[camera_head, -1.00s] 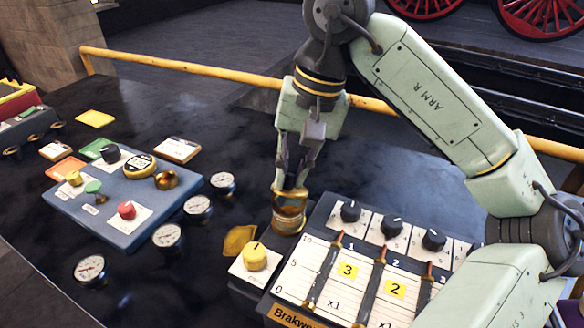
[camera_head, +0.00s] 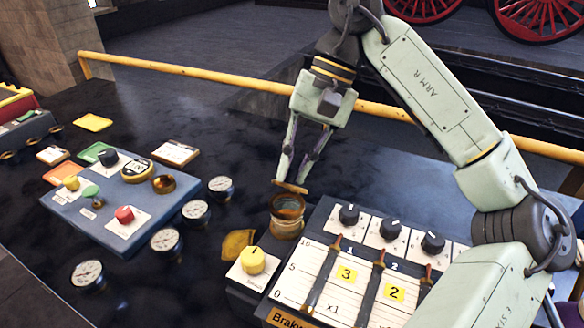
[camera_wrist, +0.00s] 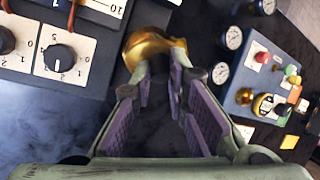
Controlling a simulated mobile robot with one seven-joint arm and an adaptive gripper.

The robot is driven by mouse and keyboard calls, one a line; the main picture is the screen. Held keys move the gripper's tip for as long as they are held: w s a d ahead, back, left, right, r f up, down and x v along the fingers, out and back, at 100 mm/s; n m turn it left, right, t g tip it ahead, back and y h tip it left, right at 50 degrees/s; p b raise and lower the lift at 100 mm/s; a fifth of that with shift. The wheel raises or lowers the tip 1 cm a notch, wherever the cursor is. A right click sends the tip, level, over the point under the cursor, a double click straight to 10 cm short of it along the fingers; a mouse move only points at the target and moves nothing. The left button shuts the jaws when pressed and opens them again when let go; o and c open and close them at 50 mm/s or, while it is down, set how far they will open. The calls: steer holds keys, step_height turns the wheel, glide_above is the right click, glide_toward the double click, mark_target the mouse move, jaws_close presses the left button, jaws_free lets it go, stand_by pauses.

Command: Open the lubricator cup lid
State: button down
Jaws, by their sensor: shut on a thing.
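The lubricator cup (camera_head: 285,228) is a brass, round cup standing on the dark bench, left of the lever panel. Its top shows an open, dark orange mouth. The lid (camera_head: 290,187) is a thin brass disc just above the far side of the rim. Whether it still touches the cup is unclear. My gripper (camera_head: 291,179) points down from above with its fingertips shut on the lid. In the wrist view, a brass piece (camera_wrist: 152,44) shows at the tips of my purple-padded fingers, which partly hide it.
The lever panel (camera_head: 345,288) with black knobs stands close on the right. A yellow knob (camera_head: 252,260) is in front. Several gauges (camera_head: 196,212) and a blue control box (camera_head: 135,205) lie left. A yellow rail (camera_head: 220,82) runs behind the bench.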

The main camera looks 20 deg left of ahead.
steer(key=shift+w+d+f+m+g+y, duration=0.15)
steer(key=shift+w+g+y, duration=0.15)
steer(key=shift+w+g, duration=0.6)
steer(key=shift+w+d+f+m+g+y, duration=0.1)
steer(key=shift+w+g+y, duration=0.3)
steer(key=shift+g, duration=0.95)
steer(key=shift+w+d+f+m+g+y, duration=0.1)
steer(key=shift+w+m+g+y, duration=0.1)
steer(key=shift+w+g, duration=0.75)
steer(key=shift+s+g, duration=0.2)
steer(key=shift+g, duration=0.2)
steer(key=c, duration=1.6)
jaws_free()
steer(key=shift+o, duration=0.2)
